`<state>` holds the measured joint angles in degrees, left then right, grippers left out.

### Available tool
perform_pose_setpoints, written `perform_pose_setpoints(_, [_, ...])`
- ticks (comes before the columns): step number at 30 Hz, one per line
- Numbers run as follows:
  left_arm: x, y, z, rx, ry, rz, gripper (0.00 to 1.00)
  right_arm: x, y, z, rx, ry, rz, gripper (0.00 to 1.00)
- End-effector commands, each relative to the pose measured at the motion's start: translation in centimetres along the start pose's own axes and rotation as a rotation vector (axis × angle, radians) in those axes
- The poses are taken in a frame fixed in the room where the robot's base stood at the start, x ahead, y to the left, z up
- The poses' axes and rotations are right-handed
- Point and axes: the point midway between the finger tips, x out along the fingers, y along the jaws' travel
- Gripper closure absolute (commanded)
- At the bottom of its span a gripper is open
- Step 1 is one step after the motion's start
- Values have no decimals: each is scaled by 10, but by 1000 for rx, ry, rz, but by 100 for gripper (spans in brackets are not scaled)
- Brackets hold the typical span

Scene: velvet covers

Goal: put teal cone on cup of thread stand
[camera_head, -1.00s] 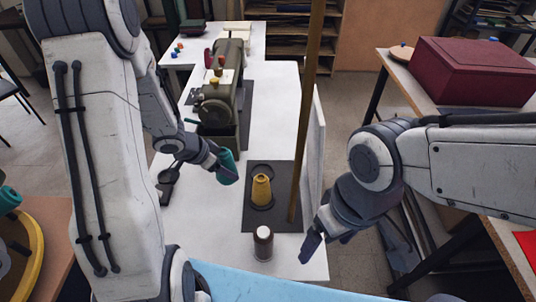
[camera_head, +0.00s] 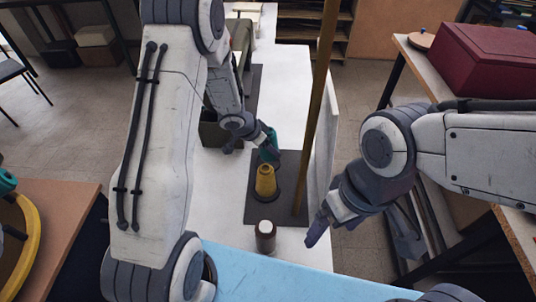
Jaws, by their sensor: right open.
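The teal cone (camera_head: 270,154) is at my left gripper (camera_head: 268,143), which is shut on it above the back part of the thread stand. The thread stand (camera_head: 238,214) is a dark flat base with a tall brown post (camera_head: 315,120) at its right. A yellow cone (camera_head: 265,181) stands upright on the front of the base and partly hides the teal cone's lower end. The back cup is hidden, so I cannot tell whether the teal cone touches it. My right gripper (camera_head: 322,228) is open and empty, right of the stand.
A dark red-brown jar (camera_head: 265,236) stands in front of the stand on the white table (camera_head: 215,195). My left arm covers much of the sewing machine behind. A maroon box (camera_head: 495,62) sits on the right table.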

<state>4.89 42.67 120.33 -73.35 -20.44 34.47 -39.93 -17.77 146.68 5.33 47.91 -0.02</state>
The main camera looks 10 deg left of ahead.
Motion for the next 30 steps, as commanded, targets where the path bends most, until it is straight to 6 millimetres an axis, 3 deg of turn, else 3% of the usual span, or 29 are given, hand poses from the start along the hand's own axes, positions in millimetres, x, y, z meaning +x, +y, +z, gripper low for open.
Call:
perform_pose_setpoints(6, [31, 0, 18, -2, -2, 1, 80, 19, 1, 1, 0, 0, 0, 8])
perform_pose_setpoints(19, [36, 0, 21, -1, 0, 0, 80, 21, 2, 1, 0, 0, 0, 8])
perform_pose_setpoints(20, [34, 0, 20, 0, 0, 0, 10, 20, 1, 1, 0, 0, 0, 8])
perform_pose_setpoints(21, [34, 0, 20, 0, 0, 0, 0, 20, 1, 1, 0, 0, 0, 8])
perform_pose_setpoints(30, [31, 0, 18, 0, 0, 0, 0, 17, 1, 1, 0, 0, 0, 8])
